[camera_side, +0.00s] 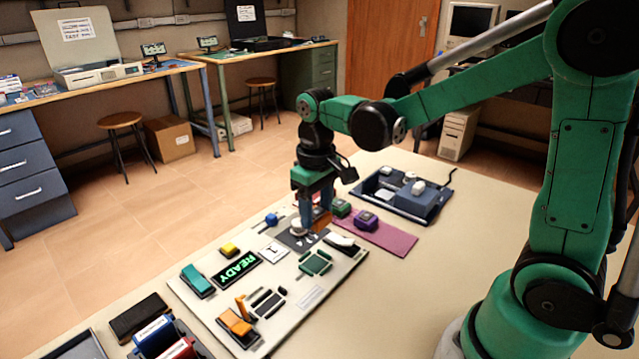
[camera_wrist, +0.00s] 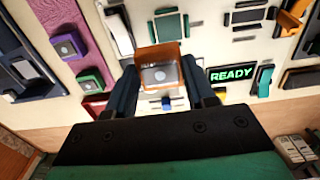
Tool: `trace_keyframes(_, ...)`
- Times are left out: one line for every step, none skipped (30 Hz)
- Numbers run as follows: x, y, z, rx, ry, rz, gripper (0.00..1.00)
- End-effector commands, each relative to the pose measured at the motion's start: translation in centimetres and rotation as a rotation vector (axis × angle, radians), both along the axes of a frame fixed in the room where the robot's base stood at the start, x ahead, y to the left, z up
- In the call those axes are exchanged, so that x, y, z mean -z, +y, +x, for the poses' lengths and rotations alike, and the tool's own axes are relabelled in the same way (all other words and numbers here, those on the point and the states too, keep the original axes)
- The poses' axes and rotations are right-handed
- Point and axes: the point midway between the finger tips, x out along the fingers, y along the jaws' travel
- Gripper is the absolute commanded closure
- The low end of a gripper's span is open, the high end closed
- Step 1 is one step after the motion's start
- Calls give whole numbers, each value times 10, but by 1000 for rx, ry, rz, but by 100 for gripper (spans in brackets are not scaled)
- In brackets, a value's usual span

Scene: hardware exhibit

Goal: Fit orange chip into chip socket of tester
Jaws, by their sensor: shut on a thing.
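The orange chip (camera_wrist: 174,50) sits between the two fingers of my gripper (camera_wrist: 165,90) in the wrist view, its grey face with a pale round mark showing. In the side view my gripper (camera_side: 313,222) is low over the far right end of the tester (camera_side: 311,297), a cream panel with a green READY display (camera_side: 236,269). A dark square plate (camera_side: 291,240) with a pale round part lies under the gripper there. My fingers mostly hide the chip in that view. I cannot tell which part is the chip socket, or whether the chip touches the panel.
A pink mat (camera_side: 392,239) beside the panel holds a green chip (camera_side: 341,207) and a purple chip (camera_side: 367,219). A dark blue tray (camera_side: 376,186) stands behind. The panel carries a teal switch (camera_side: 197,281) and an orange lever (camera_side: 235,322). The table is bare at front right.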

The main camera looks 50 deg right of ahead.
Motion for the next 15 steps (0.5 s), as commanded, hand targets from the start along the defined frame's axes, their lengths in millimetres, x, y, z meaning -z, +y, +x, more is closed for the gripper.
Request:
trace_keyframes(0,7,-4,-4,0,0,89)
trace_keyframes(1,10,-6,-3,0,0,89)
trace_keyframes(2,13,-7,-2,0,0,89)
trace_keyframes(3,14,-8,-1,0,0,89)
trace_keyframes(5,14,-8,0,0,0,89)
trace_keyframes(7,15,-8,1,0,0,89)
trace_keyframes(10,15,-8,2,0,0,89)
trace_keyframes(12,15,-8,2,0,0,89)
trace_keyframes(16,14,-8,2,0,0,89)
trace_keyframes(20,14,-8,2,0,0,89)
trace_keyframes(23,14,-8,2,0,0,89)
trace_keyframes(28,14,-8,2,0,0,89)
trace_keyframes(31,14,-8,2,0,0,89)
trace_keyframes(35,14,-8,2,0,0,89)
trace_keyframes(39,14,-8,1,0,0,89)
